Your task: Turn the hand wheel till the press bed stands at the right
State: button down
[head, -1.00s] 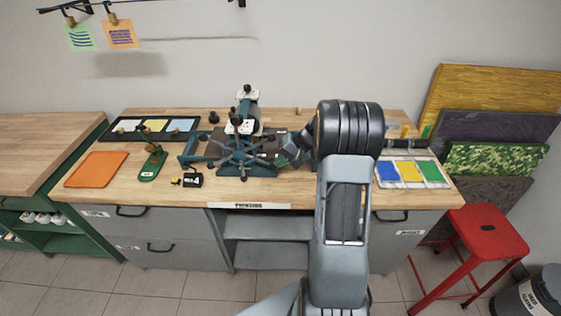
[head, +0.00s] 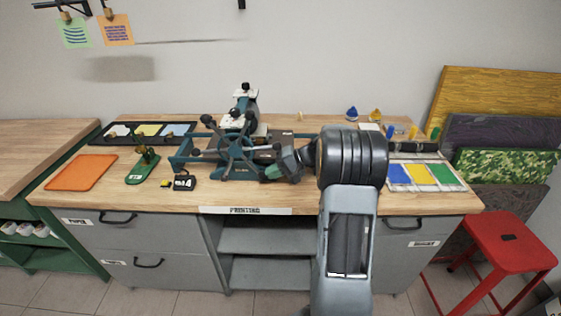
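The teal press stands at the back middle of the bench, with its hand wheel (head: 232,150) facing me. The wheel has several spokes ending in black knobs. The press bed (head: 284,135) looks like a dark brown plate behind the wheel, partly hidden by the wheel and my arm. How far along its rails it stands is hard to tell. My gripper (head: 277,163) reaches in from the right to the wheel's right side, close to a spoke's knob. Its fingertips are small and partly covered, so neither their opening nor contact with the wheel is clear.
An orange mat (head: 80,172), a green tool stand (head: 143,168) and a small black device (head: 184,181) lie left of the press. A colour tray (head: 408,187) lies to the right. A red stool (head: 510,243) stands right of the bench.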

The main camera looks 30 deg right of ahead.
jog(key=shift+s+d+r, duration=0.1)
jog(key=shift+d+r, duration=0.1)
jog(key=shift+d, duration=0.1)
jog(key=d+f+v, duration=0.1)
jog(key=v, duration=1.1)
notch_tip(320, 180, up, 14)
jog(key=n+g+h+p, duration=0.2)
jog(key=n+h, duration=0.1)
jog(key=n, duration=0.4)
send_over(278, 145)
jog(key=s, duration=0.3)
notch_tip(278, 145, up, 6)
jog(key=s+a+n+h, duration=0.1)
jog(key=s+n+h, duration=0.1)
jog(key=n+h, duration=0.3)
jog(key=w+f+n, duration=0.1)
jog(key=f, duration=0.2)
jog(key=w+f+n, duration=0.1)
jog(key=f+n, duration=0.1)
jog(key=f, duration=0.2)
jog(key=w+d+f+n, duration=0.1)
jog(key=f+n, duration=0.1)
jog(key=f, duration=0.1)
jog(key=shift+w+d+f, duration=0.1)
jog(key=shift+w+f, duration=0.05)
jog(key=shift+w, duration=0.1)
jog(key=shift+w+d+f, duration=0.15)
jog(key=shift+w+f, duration=0.2)
jog(key=shift+f, duration=0.45)
